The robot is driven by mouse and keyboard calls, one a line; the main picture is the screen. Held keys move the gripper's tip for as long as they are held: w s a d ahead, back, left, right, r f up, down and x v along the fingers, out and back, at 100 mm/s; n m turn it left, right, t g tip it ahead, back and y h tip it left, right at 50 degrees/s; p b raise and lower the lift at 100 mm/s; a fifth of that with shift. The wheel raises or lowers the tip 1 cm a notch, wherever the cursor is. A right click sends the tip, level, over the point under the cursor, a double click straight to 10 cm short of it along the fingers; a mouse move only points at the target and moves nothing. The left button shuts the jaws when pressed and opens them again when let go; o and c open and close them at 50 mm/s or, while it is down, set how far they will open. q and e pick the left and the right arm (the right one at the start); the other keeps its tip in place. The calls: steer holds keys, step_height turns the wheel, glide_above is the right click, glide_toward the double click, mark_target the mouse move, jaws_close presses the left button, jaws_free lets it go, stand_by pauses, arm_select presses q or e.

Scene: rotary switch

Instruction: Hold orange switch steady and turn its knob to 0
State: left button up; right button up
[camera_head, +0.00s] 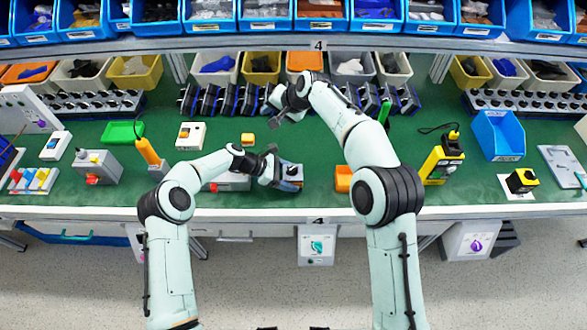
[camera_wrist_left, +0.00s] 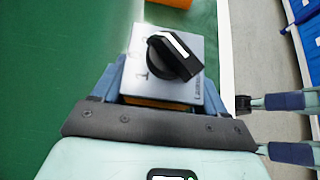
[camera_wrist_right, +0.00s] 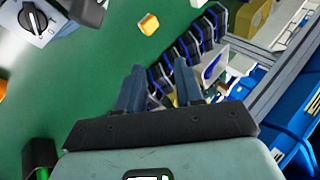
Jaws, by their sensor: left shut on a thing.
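The switch (camera_head: 291,172) has a grey top plate, a black rotary knob and an orange body whose edge shows in the left wrist view (camera_wrist_left: 160,103). It sits near the front edge of the green table. My left gripper (camera_head: 281,179) is shut on its sides. In the left wrist view the black knob (camera_wrist_left: 175,57) has a white pointer line lying diagonally, and a mark like a 1 is printed at its left; a 0 is not legible. My right gripper (camera_wrist_right: 158,90) is open and empty, raised above the table behind the switch; it also shows in the head view (camera_head: 273,114).
An orange block (camera_head: 343,179) stands just right of the switch. A grey box with a red part (camera_head: 230,183) is at its left. A small yellow-orange button box (camera_head: 248,139) lies behind. A row of blue-black devices (camera_head: 215,100) lines the back.

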step_height(320, 180, down, 6)
steer(key=w+m+g+h, duration=0.2)
steer(key=m, duration=0.3)
steer(key=g+h, duration=0.2)
steer(key=g, duration=0.3)
glide_above(293, 167)
steer(key=shift+w+d, duration=0.1)
steer(key=shift+w, duration=0.05)
steer(key=shift+f, duration=4.5)
jaws_close()
